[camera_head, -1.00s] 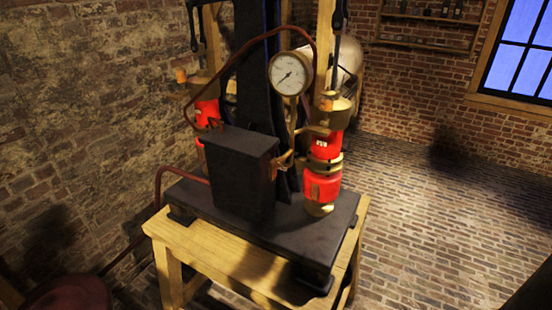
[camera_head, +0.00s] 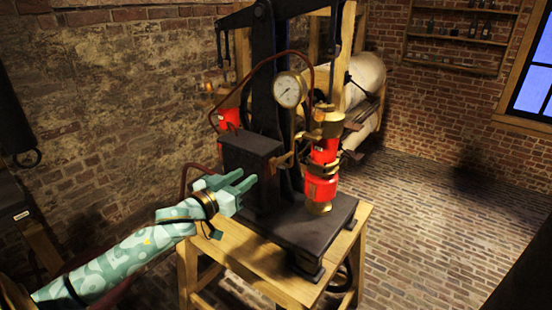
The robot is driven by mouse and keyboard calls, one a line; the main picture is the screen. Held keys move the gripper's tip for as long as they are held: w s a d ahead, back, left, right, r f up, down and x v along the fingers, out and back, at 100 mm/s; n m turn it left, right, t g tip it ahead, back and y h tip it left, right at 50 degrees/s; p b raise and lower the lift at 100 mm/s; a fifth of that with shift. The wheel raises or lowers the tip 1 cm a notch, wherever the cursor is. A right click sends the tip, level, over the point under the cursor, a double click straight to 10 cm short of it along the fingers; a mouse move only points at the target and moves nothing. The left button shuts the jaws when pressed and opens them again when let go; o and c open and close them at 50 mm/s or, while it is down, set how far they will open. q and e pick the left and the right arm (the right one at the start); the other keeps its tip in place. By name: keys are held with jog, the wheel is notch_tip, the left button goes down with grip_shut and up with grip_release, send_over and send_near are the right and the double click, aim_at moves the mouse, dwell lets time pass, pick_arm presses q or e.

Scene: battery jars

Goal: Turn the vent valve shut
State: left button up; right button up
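My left gripper (camera_head: 243,181) is in front of the dark box (camera_head: 250,150) on the black-based apparatus. Its two pale green fingers are spread apart with nothing seen between them. Whether it touches the box I cannot tell. A red cylinder (camera_head: 322,160) with brass fittings stands on the right of the apparatus, and another red cylinder (camera_head: 230,115) stands behind on the left. Brass pipework (camera_head: 284,159) runs between the box and the right cylinder. A round white gauge (camera_head: 288,90) sits above. I cannot tell which fitting is the vent valve. My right gripper is out of view.
The apparatus stands on a wooden table (camera_head: 348,245). A dark red pipe (camera_head: 226,92) curves over it. A large pale tank (camera_head: 364,82) lies behind. A shelf (camera_head: 460,35) hangs on the brick wall. The brick floor (camera_head: 430,230) at right is clear.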

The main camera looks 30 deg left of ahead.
aim_at(270, 161)
pick_arm(q)
jog(key=w, duration=0.4)
jog(key=w+d, duration=0.1)
jog(key=w, duration=0.8)
jog(key=shift+w+d+r+b, duration=0.1)
jog(key=shift+w+d+b, duration=0.2)
jog(key=shift+w+b, duration=0.1)
grip_shut()
